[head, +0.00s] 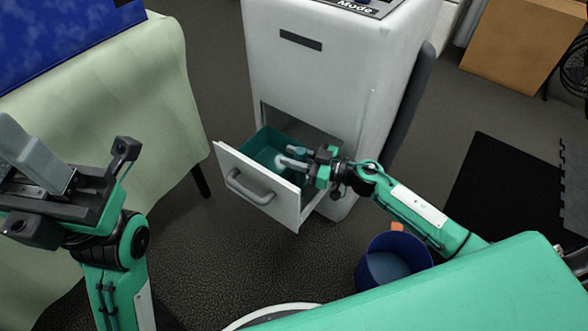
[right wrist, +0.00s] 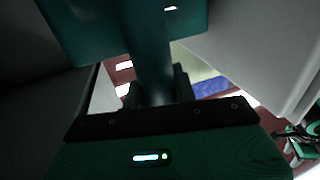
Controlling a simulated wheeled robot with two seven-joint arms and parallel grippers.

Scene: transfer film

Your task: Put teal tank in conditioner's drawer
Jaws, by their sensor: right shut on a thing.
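The white conditioner (head: 312,75) stands at the centre of the head view with its lower drawer (head: 250,196) pulled open. The teal tank (head: 258,146) is in the drawer opening, partly hidden by the drawer front and my gripper. I cannot tell whether it rests on the drawer's bottom. My right gripper (head: 287,158) reaches in from the right over the drawer and is shut on the tank. In the right wrist view, a dark teal upright part of the tank (right wrist: 150,65) runs between the fingers.
A table with a pale green cloth (head: 150,85) stands at the left, bearing a blue box (head: 65,40). A dark blue bin (head: 392,262) is on the floor below my right arm. A cardboard box (head: 525,45) and a black mat (head: 505,190) lie to the right.

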